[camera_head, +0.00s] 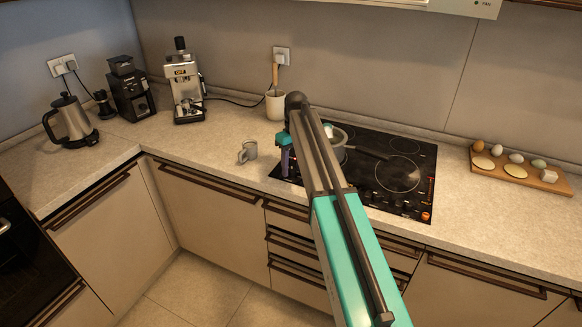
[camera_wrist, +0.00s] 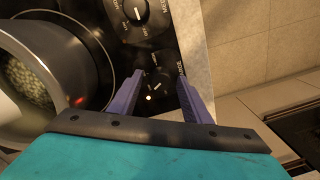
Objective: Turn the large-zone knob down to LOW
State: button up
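In the wrist view, a black round knob (camera_wrist: 136,11) with a white pointer line sits on the cooktop's control strip, with small white lettering around it. A second dark knob (camera_wrist: 157,86) with a white mark shows between my fingers, lower on the strip. My gripper (camera_wrist: 159,76) has two purple fingers spread apart over the strip, with nothing seen held. In the head view, a purple finger (camera_head: 286,160) shows at the cooktop's left front; my arm hides part of the cooktop.
The pot (camera_wrist: 30,95), with green contents, is close left of my gripper in the wrist view. A grey mug (camera_head: 248,151) stands left of the cooktop. Egg tray (camera_head: 535,178) lies right.

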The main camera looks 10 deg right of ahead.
aim_at(294, 169)
jog(key=shift+s+r, duration=0.1)
dwell(0.3)
notch_tip(294, 169, up, 14)
jog(key=b, duration=0.3)
jog(key=shift+w+d+f, duration=0.2)
jog(key=shift+d, duration=0.1)
dwell(0.5)
